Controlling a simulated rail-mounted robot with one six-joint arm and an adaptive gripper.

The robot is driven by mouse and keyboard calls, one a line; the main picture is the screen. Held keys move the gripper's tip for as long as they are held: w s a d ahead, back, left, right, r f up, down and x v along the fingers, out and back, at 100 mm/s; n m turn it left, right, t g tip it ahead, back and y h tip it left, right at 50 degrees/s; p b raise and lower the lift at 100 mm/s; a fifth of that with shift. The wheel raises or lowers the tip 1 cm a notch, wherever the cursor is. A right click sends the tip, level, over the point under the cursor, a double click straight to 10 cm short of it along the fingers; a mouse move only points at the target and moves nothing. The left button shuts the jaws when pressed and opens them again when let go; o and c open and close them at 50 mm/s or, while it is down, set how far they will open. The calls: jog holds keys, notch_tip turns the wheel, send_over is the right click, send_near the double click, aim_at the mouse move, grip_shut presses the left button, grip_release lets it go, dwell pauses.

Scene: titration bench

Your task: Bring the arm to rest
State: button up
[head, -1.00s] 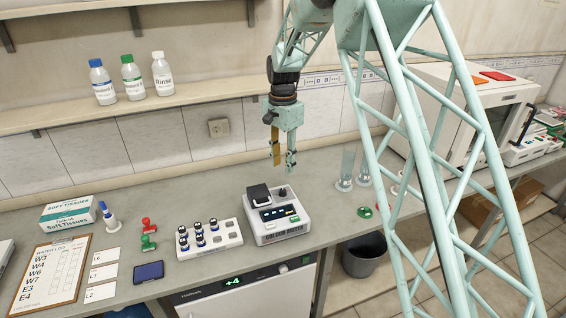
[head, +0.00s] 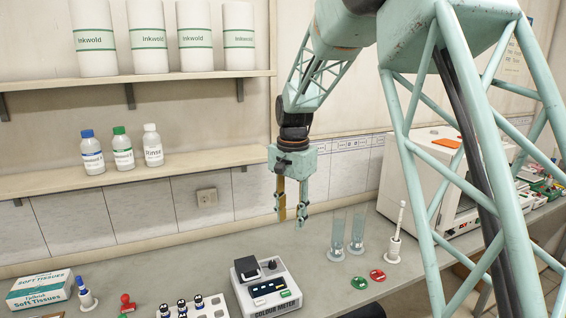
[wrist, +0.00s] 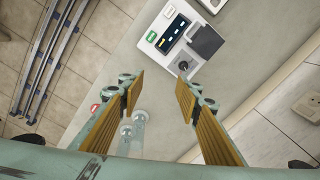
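My gripper (head: 291,212) hangs fingers down in the air above the back of the bench, in front of the tiled wall. Its two fingers are apart with nothing between them. In the wrist view the gripper (wrist: 160,98) also shows open and empty, with its wooden-coloured finger pads spread. The colour meter (head: 264,287) stands on the bench below and slightly left of the gripper in the head view. It also shows beyond the fingers in the wrist view (wrist: 171,32).
Two glass cylinders (head: 338,238) and a white upright probe (head: 395,240) stand right of the gripper. A vial rack (head: 214,308) is left of the meter. Bottles (head: 122,152) stand on the lower shelf. A white cabinet (head: 418,170) is at right.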

jog(key=s+d+r+n+b, duration=0.1)
jog(key=s+d+r, duration=0.35)
jog(key=s, duration=0.35)
jog(key=s+d+r+n+t, duration=0.1)
jog(key=s+d+r, duration=0.35)
jog(key=s, duration=0.35)
jog(key=s+d+r+n+b, duration=0.1)
jog(key=s+d+r+n, duration=0.15)
jog(key=s+r, duration=0.4)
jog(key=s+d+f+n, duration=0.1)
jog(key=s+d, duration=0.1)
jog(key=s, duration=0.8)
jog(key=s+d+f+n+t+b, duration=0.1)
jog(key=s+d+f, duration=0.1)
jog(key=s, duration=0.7)
jog(key=s+d+f+n+t+b, duration=0.1)
jog(key=s+d+f, duration=0.1)
jog(key=s, duration=0.8)
jog(key=shift+s+d, duration=0.35)
jog(key=shift+d, duration=0.2)
